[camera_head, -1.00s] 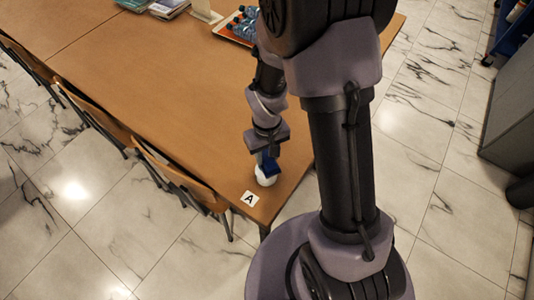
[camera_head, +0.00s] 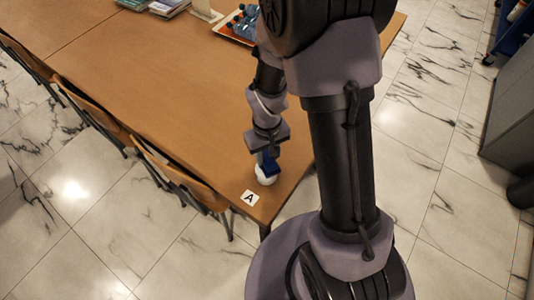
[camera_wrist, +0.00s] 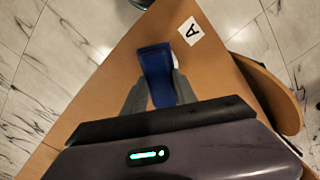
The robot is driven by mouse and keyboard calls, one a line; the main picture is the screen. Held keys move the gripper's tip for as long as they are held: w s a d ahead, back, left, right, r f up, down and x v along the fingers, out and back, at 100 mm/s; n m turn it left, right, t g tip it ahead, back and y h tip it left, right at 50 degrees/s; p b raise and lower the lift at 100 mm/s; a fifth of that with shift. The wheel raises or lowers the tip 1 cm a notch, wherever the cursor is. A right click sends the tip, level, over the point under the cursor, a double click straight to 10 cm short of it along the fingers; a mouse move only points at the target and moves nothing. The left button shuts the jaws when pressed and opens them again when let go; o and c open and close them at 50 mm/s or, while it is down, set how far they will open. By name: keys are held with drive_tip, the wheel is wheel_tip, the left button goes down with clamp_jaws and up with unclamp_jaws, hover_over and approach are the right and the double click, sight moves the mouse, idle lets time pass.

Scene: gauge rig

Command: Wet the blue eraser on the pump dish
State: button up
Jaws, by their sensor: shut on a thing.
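The blue eraser (camera_wrist: 157,72) is between the two fingers of my gripper (camera_wrist: 152,95) in the wrist view. My gripper is shut on it. In the head view the blue eraser (camera_head: 268,164) is at the end of my arm, right above a white round pump dish (camera_head: 265,177) near the table's corner. The dish is mostly hidden under the eraser; a white sliver of it (camera_wrist: 176,62) shows beside the eraser in the wrist view. I cannot tell whether eraser and dish touch.
A white card marked A (camera_head: 250,198) lies by the table's (camera_head: 170,90) corner, and shows in the wrist view (camera_wrist: 190,31). An orange tray with blue items (camera_head: 236,27) and books (camera_head: 168,6) are at the far end. Chairs (camera_head: 182,180) line the left edge.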

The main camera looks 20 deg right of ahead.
drive_tip(key=shift+f+b, duration=0.5)
drive_tip(key=shift+f, duration=0.1)
idle(0.3)
drive_tip(key=shift+r, duration=0.1)
idle(0.4)
wheel_tip(320, 180, up, 7)
drive_tip(key=p, duration=0.5)
drive_tip(key=shift+p, duration=0.3)
